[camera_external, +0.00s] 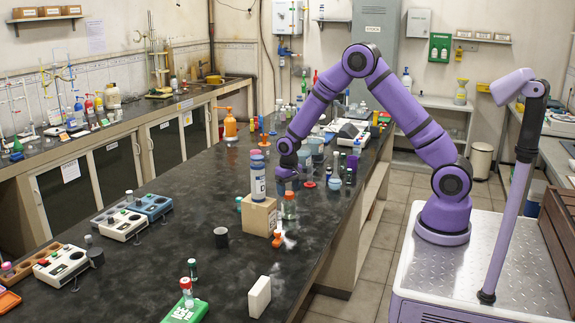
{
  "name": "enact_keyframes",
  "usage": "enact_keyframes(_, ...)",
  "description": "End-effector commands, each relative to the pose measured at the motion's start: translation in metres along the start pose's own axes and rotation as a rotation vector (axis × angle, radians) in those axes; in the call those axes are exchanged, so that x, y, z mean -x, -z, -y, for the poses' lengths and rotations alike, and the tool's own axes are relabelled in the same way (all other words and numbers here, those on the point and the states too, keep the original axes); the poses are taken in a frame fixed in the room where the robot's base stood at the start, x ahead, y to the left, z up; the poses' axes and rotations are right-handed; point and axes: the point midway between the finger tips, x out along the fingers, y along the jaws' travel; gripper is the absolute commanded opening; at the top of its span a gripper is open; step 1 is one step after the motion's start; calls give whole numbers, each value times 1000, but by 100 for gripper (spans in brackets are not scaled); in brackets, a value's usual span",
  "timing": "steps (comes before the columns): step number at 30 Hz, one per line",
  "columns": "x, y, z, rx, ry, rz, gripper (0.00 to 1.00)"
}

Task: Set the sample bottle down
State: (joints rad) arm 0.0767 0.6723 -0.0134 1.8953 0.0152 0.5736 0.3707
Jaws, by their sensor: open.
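My gripper (288,181) points down over the black bench, near its right edge. It is open; its fingers are small and dark in this view. Directly below it a small clear bottle (289,208) with a greenish tint stands upright on the bench, beside the wooden block. Whether the fingertips touch its top cannot be made out. A white bottle with blue bands (257,180) stands upright on the wooden block (258,217), just left of my gripper. Which of these is the sample bottle is not clear from the picture.
A white block (259,297) and a green box (185,312) are nearer the camera. Several bottles and bowls crowd the bench behind my gripper.

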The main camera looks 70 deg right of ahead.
Motion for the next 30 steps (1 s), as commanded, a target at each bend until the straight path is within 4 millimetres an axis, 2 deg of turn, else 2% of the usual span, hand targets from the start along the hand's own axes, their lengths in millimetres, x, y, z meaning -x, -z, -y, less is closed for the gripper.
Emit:
enact_keyframes(3, 27, 1, 0, 0, 2, -4, 69)
enact_keyframes(9, 64, 0, 0, 0, 1, -4, 69)
enact_keyframes(20, 101, -3, 0, 5, 3, -7, 69)
enact_keyframes(23, 122, -12, -2, 21, 12, -24, 69)
enact_keyframes(25, 144, -24, -4, 40, 20, -42, 69)
enact_keyframes(30, 201, -64, -14, 97, 43, -96, 69)
